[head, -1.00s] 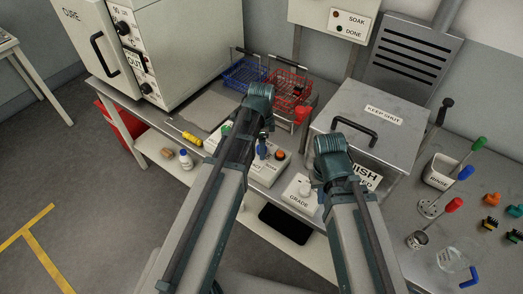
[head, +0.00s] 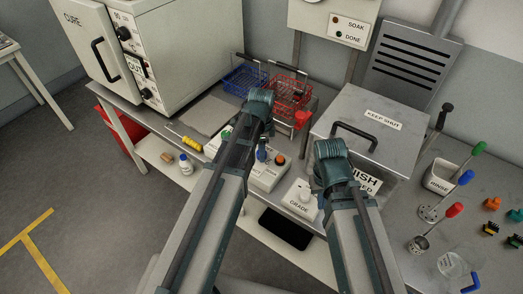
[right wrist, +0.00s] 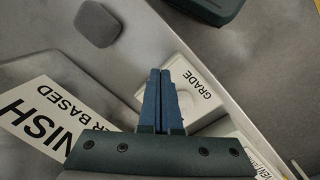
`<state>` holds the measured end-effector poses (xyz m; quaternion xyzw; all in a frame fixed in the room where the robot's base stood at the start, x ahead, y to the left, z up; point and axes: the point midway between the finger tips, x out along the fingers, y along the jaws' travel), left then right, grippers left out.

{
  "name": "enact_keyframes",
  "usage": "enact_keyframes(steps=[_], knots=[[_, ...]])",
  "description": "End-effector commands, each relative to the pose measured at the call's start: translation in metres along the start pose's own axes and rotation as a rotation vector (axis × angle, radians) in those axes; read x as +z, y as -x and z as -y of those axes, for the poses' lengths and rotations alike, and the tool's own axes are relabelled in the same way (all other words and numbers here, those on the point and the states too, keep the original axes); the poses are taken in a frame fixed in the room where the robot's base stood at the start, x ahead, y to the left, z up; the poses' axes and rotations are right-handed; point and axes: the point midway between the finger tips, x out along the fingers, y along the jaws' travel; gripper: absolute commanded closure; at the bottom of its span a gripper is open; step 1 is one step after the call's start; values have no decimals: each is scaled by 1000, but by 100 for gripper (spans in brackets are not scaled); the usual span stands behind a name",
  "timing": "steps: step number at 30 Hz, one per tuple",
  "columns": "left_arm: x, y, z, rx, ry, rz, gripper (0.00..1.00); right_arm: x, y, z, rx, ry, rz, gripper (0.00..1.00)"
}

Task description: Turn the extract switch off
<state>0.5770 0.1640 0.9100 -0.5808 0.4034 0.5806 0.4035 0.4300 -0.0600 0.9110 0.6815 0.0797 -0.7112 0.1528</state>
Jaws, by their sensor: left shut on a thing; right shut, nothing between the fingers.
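The extract box (head: 268,179) is a pale control box on the bench with an orange button (head: 281,160); part of its label is hidden by my left arm. My left gripper (head: 262,154) points down at this box, its blue fingers shut on a small part there that they and the arm hide, apparently the extract switch. I cannot see the switch's position. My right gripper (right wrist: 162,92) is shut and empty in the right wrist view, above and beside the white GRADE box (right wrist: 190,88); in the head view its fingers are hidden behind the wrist.
A steel lidded tank (head: 375,105) stands right of centre. Blue (head: 243,80) and red (head: 291,92) wire baskets stand behind my left gripper. A yellow screwdriver (head: 188,143) lies to the left. Pots and connectors crowd the right bench.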

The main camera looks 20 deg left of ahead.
Motion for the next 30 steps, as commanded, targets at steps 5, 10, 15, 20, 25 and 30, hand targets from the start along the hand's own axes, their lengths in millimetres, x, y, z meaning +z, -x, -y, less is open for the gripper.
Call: enact_keyframes(steps=[5,10,15,20,25,30], knots=[[0,0,0,0,92,0,100,0,0,0,0,0,0,100],[0,0,0,0,235,0,100,0,0,0,0,0,0,100],[0,0,0,0,397,0,100,0,0,0,0,0,0,100],[0,0,0,0,549,0,100,0,0,0,0,0,0,100],[0,0,0,1,710,1,100,0,0,0,0,0,0,100],[0,0,0,1,872,1,100,0,0,0,0,0,0,100]])
